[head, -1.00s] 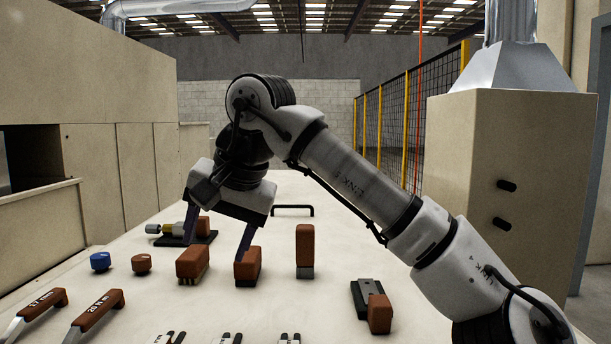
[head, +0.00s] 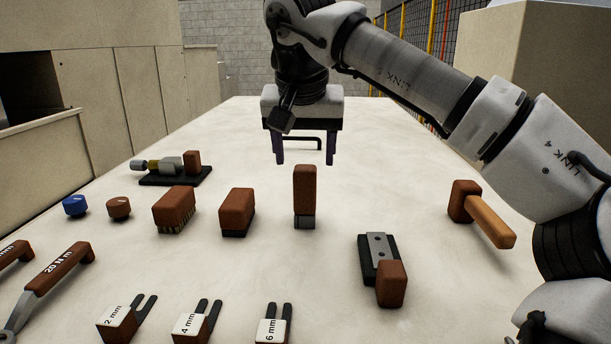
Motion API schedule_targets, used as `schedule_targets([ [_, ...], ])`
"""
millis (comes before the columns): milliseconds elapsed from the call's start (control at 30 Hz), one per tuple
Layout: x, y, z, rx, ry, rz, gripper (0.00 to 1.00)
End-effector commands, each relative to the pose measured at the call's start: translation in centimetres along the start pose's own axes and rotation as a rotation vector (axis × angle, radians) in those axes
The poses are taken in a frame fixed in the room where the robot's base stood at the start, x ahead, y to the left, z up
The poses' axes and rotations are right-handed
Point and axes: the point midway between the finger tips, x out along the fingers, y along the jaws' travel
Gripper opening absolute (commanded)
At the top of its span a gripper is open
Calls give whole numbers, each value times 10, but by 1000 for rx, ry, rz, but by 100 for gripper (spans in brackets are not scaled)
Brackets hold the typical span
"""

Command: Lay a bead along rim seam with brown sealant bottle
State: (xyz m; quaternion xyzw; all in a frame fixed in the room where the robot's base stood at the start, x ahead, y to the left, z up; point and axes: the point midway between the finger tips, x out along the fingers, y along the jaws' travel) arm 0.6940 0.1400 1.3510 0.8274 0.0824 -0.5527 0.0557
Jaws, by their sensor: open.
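My gripper (head: 304,160) points down with its two dark fingers apart and nothing between them. It hangs above or just behind a tall upright brown block-shaped tool (head: 305,190) with a grey lower end, and is lined up with it sideways. The depth gap between them is hard to judge. This tool stands on the pale table. I cannot tell whether it is the brown sealant bottle; no nozzle or label shows on it. I cannot make out a rim seam.
Left of it stand a brown block with a dark base (head: 236,211) and a brown brush (head: 174,209). A fixture on a black plate (head: 176,180), a brown-headed mallet (head: 480,213), a brown-handled plate tool (head: 382,270) and labelled forked gauges (head: 197,322) lie around. The table's back is mostly clear.

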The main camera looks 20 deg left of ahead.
Motion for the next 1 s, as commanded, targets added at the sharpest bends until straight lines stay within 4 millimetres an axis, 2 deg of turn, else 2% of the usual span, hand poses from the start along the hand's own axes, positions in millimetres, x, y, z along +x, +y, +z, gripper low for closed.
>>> schedule_targets([
  [200,41,0,0,0,-2,2,62],
  [400,65,0,0,0,-2,-1,62],
  [567,73,-1,0,-1,0,-2,62],
  [800,74,-1,0,0,0,-2,62],
  [867,74,-1,0,0,0,-2,57],
  [1000,74,-1,0,0,0,-2,38],
])
